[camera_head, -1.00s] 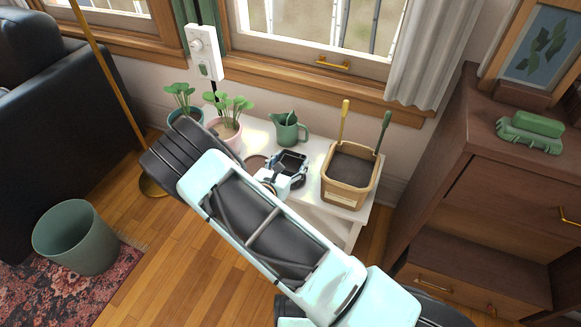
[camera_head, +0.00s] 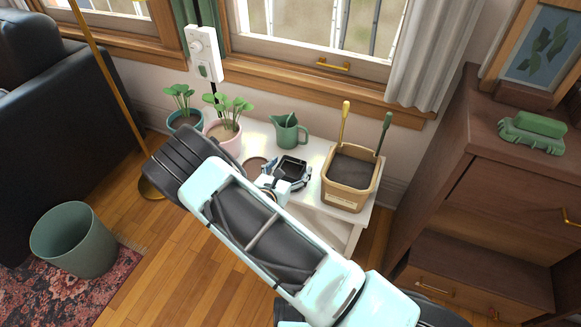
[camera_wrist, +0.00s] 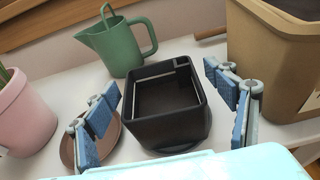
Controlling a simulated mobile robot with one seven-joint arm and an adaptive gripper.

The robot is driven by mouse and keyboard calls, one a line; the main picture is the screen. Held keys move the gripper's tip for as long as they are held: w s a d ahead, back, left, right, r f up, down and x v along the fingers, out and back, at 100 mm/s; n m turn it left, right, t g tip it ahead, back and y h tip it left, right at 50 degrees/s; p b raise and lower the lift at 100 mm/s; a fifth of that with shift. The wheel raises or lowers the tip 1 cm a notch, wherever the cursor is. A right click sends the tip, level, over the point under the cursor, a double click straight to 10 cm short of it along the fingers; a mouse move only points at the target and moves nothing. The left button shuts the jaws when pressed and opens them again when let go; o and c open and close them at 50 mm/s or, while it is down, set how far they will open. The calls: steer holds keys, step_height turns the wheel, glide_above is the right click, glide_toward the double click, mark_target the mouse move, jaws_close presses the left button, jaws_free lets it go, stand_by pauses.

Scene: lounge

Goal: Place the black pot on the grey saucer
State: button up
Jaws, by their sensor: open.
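The black pot (camera_wrist: 165,105), square and open-topped, stands upright on the white table between the spread fingers of my gripper (camera_wrist: 166,108). It also shows in the head view (camera_head: 291,168), with my gripper (camera_head: 288,180) at its near side. The fingers are open, one on each side of the pot, with visible gaps. A dark round edge shows under the pot's near side; I cannot tell whether it is a saucer. A brownish round saucer (camera_wrist: 108,145) lies left of the pot, partly behind the left finger. I cannot clearly make out a grey saucer.
A green watering can (camera_wrist: 118,45) stands behind the pot. A tan planter box (camera_head: 350,178) with two tools is close on the right. A pink pot (camera_wrist: 22,115) and a teal pot (camera_head: 184,119) hold plants at left. The window wall is behind the table.

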steer(key=p+v, duration=0.3)
steer(key=v, duration=0.9)
steer(key=shift+r, duration=0.2)
